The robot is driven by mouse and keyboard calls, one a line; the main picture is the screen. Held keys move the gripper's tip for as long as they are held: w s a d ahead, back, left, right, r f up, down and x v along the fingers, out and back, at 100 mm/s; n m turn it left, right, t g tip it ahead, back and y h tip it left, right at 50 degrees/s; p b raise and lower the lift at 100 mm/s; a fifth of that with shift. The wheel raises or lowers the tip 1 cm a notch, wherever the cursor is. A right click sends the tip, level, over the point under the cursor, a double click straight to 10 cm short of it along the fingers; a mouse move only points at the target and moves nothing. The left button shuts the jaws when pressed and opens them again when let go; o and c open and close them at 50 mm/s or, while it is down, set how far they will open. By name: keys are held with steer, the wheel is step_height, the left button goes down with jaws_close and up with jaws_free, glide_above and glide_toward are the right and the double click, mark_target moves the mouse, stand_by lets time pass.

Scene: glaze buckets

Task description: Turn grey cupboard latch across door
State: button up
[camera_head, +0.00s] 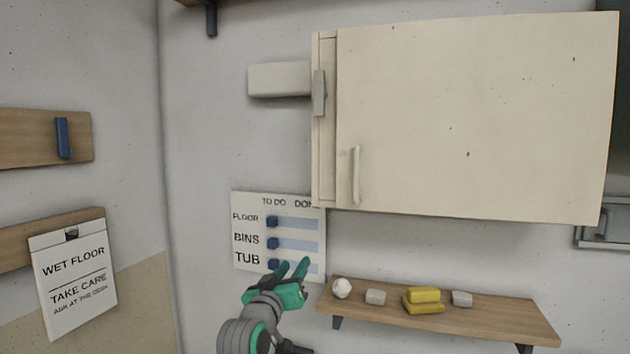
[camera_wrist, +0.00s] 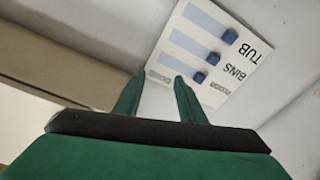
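The cream cupboard (camera_head: 470,120) hangs on the wall at the upper right in the head view, its door shut or nearly so. The grey latch (camera_head: 319,93) is a small upright bar on the narrow frame strip left of the door. A pale vertical handle (camera_head: 356,175) is at the door's lower left. My gripper (camera_head: 292,268) is below and left of the cupboard, in front of the to-do board's lower part. Its two green fingers are apart with nothing between them, as the wrist view (camera_wrist: 158,90) also shows. The latch is not identifiable in the wrist view.
The to-do board (camera_head: 297,225) with blue sliders is on the wall behind my gripper. A wooden shelf (camera_head: 490,315) at lower right holds a white ball, grey blocks and yellow blocks. A pale block (camera_head: 278,79) juts out left of the latch. A wet-floor sign (camera_head: 73,275) hangs at left.

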step_height(320, 180, up, 22)
steer(key=s+m, duration=0.2)
steer(key=m+g, duration=0.1)
steer(key=m, duration=0.1)
glide_toward(318, 89)
steer(key=shift+h, duration=0.3)
steer(key=x, duration=0.8)
steer(key=shift+a, duration=0.2)
jaws_close()
